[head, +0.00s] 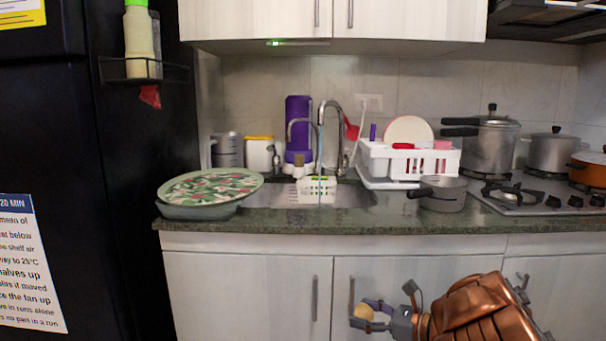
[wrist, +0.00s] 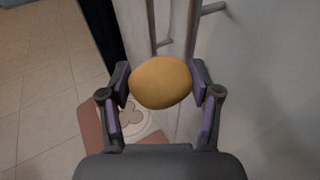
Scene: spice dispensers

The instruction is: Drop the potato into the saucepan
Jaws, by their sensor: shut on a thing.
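My gripper (head: 370,314) is low in front of the lower cabinet doors, below the counter edge. It is shut on a yellow-brown potato (wrist: 160,82), which sits between the two purple-padded fingers in the wrist view. The potato also shows in the head view (head: 363,312), partly hidden by a finger.
The stove (head: 540,199) at right carries a pressure cooker (head: 488,146) and other pots. The sink (head: 280,194) and a green patterned tray (head: 208,187) are further left. The counter's front edge (head: 330,222) lies above my gripper.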

